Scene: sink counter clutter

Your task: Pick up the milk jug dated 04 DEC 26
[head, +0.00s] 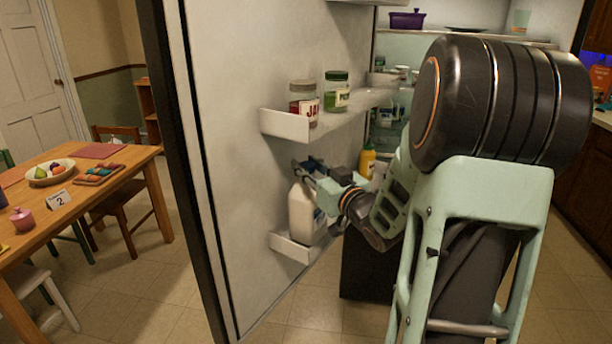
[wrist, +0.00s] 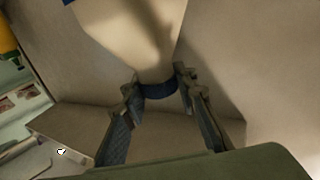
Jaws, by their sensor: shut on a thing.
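A white milk jug (head: 302,214) is upright at the fridge door's lower shelf (head: 288,248). Its base is at the shelf's front wall; I cannot tell whether it rests on the shelf or is slightly raised. Part of a blue label shows on its right side, but no date is readable. My gripper (head: 309,172) is at the top of the jug. In the wrist view, the pale jug (wrist: 135,35) lies between the fingers of my gripper (wrist: 158,88), which are shut around its dark blue cap end.
The upper door shelf (head: 285,124) above my gripper holds a jam jar (head: 304,101) and a green jar (head: 336,92). A yellow bottle (head: 367,160) stands to the right, behind my arm. The dining table (head: 95,200) is at the left, with open floor between it and the door.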

